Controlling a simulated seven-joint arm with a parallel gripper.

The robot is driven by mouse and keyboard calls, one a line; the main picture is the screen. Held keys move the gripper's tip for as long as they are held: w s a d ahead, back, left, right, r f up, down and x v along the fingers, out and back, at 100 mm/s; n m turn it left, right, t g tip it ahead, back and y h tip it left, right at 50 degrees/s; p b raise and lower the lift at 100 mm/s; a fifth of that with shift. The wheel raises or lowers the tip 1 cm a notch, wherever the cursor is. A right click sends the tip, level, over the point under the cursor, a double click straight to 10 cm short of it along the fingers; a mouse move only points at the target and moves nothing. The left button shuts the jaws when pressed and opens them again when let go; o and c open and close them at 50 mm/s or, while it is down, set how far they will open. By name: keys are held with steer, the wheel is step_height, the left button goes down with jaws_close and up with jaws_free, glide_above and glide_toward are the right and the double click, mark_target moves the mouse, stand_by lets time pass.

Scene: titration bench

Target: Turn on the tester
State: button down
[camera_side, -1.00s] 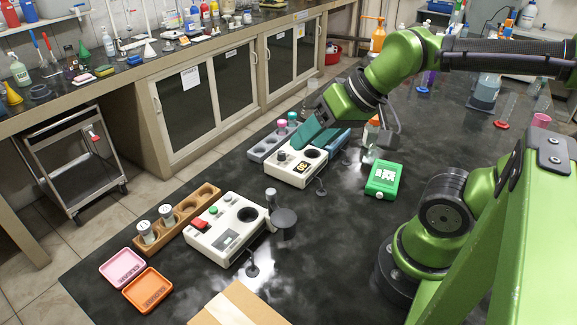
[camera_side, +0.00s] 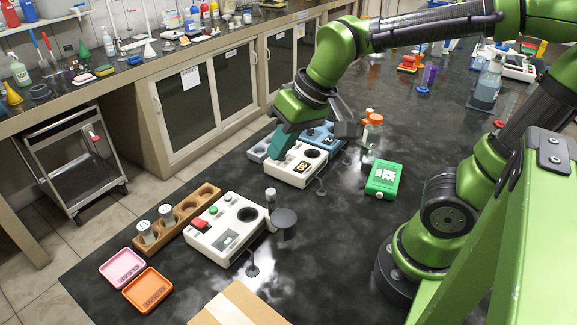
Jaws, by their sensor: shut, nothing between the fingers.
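Two white bench devices could be the tester; the frames do not say which. The front white device (camera_side: 225,240) has a red switch (camera_side: 200,224), a green button and a round well. The rear white device (camera_side: 312,181) has a lit display (camera_side: 299,169) and a round well. My gripper (camera_side: 280,158) is shut and empty, its teal fingers pointing down at the left end of the rear device. The fingers hide the knob there. I cannot tell whether they touch it.
A blue device (camera_side: 322,137) stands behind the rear white device. A green box (camera_side: 383,180) and an orange-capped bottle (camera_side: 372,134) stand to the right. A wooden rack (camera_side: 186,208) with vials, a pink tray (camera_side: 121,268) and an orange tray (camera_side: 147,290) are at the front left.

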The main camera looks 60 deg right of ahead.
steer(key=w+a+f+n+g+h, duration=0.2)
steer(key=w+a+g, duration=0.1)
steer(key=w+a, duration=0.7)
steer(key=w, duration=0.4)
steer(key=shift+f, duration=0.25)
steer(key=shift+w, duration=0.1)
glide_above(201, 223)
steer(key=f, duration=0.9)
steer(key=shift+w+f, duration=0.15)
steer(key=shift+w, duration=0.25)
steer(key=f, duration=0.1)
steer(key=s+f, duration=0.1)
steer(key=f, duration=0.1)
steer(key=shift+f, duration=0.2)
steer(key=shift+s+f, duration=0.2)
steer(key=shift+f, duration=0.3)
